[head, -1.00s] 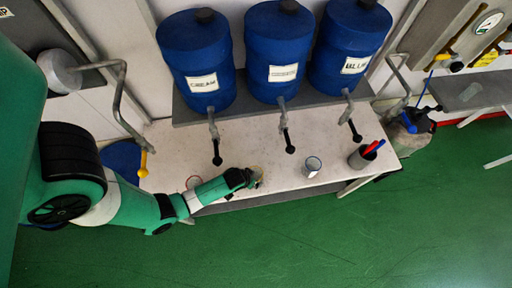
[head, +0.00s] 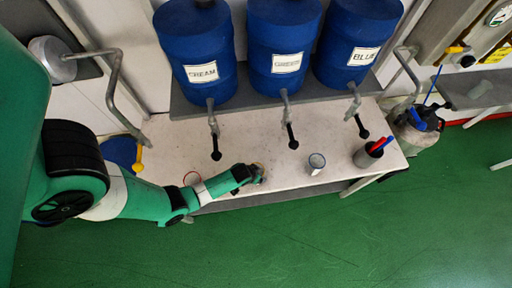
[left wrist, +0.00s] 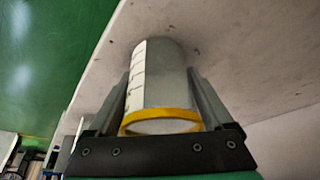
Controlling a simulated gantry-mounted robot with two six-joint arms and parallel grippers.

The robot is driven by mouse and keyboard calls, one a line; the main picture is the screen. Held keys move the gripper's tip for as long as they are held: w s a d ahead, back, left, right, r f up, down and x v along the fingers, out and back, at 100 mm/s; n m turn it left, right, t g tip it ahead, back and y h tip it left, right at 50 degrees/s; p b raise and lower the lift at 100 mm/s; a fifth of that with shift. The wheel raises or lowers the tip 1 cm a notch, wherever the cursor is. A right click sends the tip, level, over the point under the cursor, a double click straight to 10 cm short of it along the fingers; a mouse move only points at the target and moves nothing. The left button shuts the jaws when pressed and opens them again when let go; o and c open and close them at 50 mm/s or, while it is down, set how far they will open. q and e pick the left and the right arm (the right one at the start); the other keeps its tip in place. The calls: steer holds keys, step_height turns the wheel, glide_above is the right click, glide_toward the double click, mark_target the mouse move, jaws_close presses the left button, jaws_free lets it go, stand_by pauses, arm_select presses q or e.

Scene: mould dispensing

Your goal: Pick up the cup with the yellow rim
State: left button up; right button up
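The cup with the yellow rim (left wrist: 160,85) fills the middle of the left wrist view, a pale cylinder with marks down one side. Its yellow rim faces my wrist. My left gripper (left wrist: 160,75) has one finger on each side of the cup, very close to its wall. I cannot tell whether both fingers press on it. In the head view my left gripper (head: 257,174) is at the front edge of the table and hides most of the cup. Whether the cup rests on the table is unclear. My right gripper is not in view.
The white table (head: 255,138) also holds a red-rimmed cup (head: 192,178) partly behind my arm, a pale cup (head: 316,163) and a grey pot (head: 367,156) with red and blue handles. Blue barrels labelled CREAM (head: 200,55), GREEN (head: 285,50) and BLUE (head: 358,45) have taps overhanging the table.

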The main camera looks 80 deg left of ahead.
arm_select(q)
steer(key=c, duration=0.5)
steer(key=shift+r+p, duration=0.3)
steer(key=shift+r, duration=0.25)
steer(key=p+v, duration=0.2)
steer(key=v, duration=0.1)
steer(key=shift+w+a+r+p, duration=0.15)
steer(key=shift+r+p, duration=0.15)
steer(key=shift+r, duration=0.15)
steer(key=s+d+r+p, duration=0.2)
steer(key=s, duration=0.2)
steer(key=s+d+r+p, duration=0.2)
steer(key=s+r, duration=0.1)
steer(key=s, duration=0.1)
steer(key=s+d+r+p, duration=0.2)
steer(key=s+r+p, duration=0.1)
steer(key=s, duration=0.1)
steer(key=shift+d+r, duration=0.1)
steer(key=shift+d, duration=0.05)
